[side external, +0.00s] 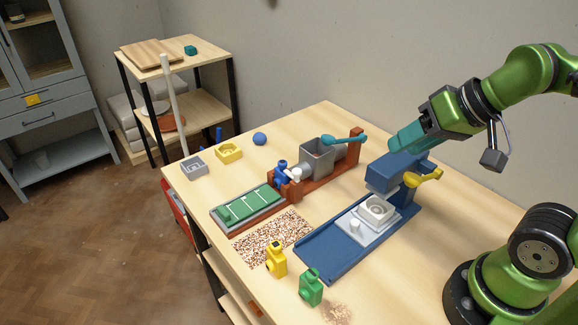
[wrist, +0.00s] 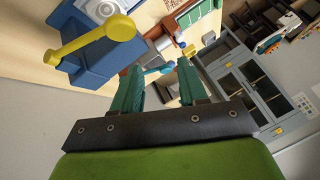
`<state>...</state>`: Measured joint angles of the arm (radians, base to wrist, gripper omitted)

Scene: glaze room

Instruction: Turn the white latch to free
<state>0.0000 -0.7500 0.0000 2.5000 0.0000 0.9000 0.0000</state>
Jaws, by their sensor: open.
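A small white upright piece (side external: 355,227) stands on a pale plate on the blue press base; it may be the white latch, but I cannot tell its setting. Behind it on that plate is a white square block with a round recess (side external: 376,208). The blue press (side external: 392,172) has a yellow lever (side external: 424,178) on its right side; the lever also shows at upper left in the wrist view (wrist: 85,42). My gripper (side external: 400,142) is above and behind the press, away from the white piece. Its teal fingers (wrist: 158,82) are apart with nothing between them.
A red-brown stand holds a grey hopper (side external: 318,157), a teal lever (side external: 343,140) and a white knob (side external: 295,173). A grey cabinet (wrist: 255,85) stands farther off.

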